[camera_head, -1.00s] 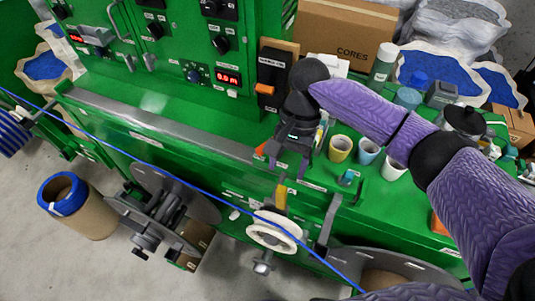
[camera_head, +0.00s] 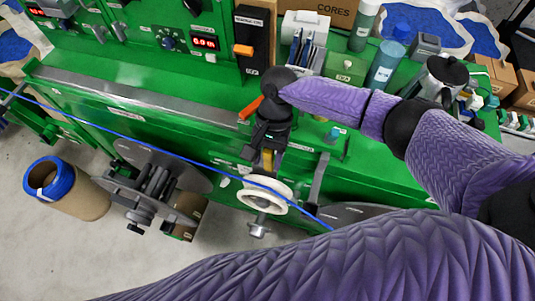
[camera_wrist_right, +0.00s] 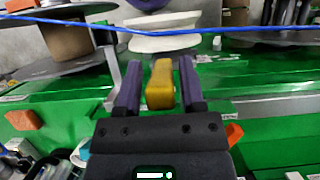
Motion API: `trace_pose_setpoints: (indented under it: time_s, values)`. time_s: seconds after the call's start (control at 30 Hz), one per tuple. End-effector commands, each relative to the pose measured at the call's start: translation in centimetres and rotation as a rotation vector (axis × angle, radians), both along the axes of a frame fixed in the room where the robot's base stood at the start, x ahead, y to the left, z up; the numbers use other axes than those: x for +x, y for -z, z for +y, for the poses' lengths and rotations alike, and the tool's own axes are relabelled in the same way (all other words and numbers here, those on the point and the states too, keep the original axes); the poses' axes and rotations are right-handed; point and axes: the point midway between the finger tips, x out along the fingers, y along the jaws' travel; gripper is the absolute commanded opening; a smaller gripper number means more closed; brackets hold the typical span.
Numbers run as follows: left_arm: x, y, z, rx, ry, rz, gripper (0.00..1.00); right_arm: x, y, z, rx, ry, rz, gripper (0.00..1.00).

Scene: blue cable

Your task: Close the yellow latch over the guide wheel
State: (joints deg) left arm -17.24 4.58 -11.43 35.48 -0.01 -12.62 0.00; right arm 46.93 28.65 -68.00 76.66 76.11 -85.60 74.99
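The yellow latch (camera_head: 267,160) stands upright on the green machine's front edge, just behind the white guide wheel (camera_head: 276,205). My right gripper (camera_head: 265,154) is over the latch from above. In the right wrist view the latch (camera_wrist_right: 160,85) sits between the two fingers of the right gripper (camera_wrist_right: 159,82), with a visible gap on each side. The blue cable (camera_head: 180,154) runs across the wheel, and it also shows in the right wrist view (camera_wrist_right: 250,29) across the white wheel (camera_wrist_right: 163,38). My left gripper is out of view.
A grey bracket (camera_head: 319,178) stands right of the wheel. A dark reel (camera_head: 150,152) hangs on the machine front at left. A cardboard drum with a blue rim (camera_head: 85,200) stands on the floor. Bottles and boxes stand at the back right.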

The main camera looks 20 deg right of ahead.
Motion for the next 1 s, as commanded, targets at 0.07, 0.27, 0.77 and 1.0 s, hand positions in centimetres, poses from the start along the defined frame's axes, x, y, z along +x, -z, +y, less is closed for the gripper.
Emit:
trace_pose_setpoints:
  time_s: [0.07,0.27,0.77,1.0]
  values:
    - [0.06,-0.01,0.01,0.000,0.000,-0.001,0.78,0.00,-0.01,0.00,0.000,0.000,0.000,0.32]
    - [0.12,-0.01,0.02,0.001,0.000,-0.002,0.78,0.01,-0.03,-0.01,0.000,0.000,0.000,0.00]
    - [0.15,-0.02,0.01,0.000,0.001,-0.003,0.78,0.03,-0.05,-0.02,0.000,0.000,0.000,0.00]
    - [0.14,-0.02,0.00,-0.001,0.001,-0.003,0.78,0.03,-0.06,-0.02,0.000,0.000,0.000,0.00]
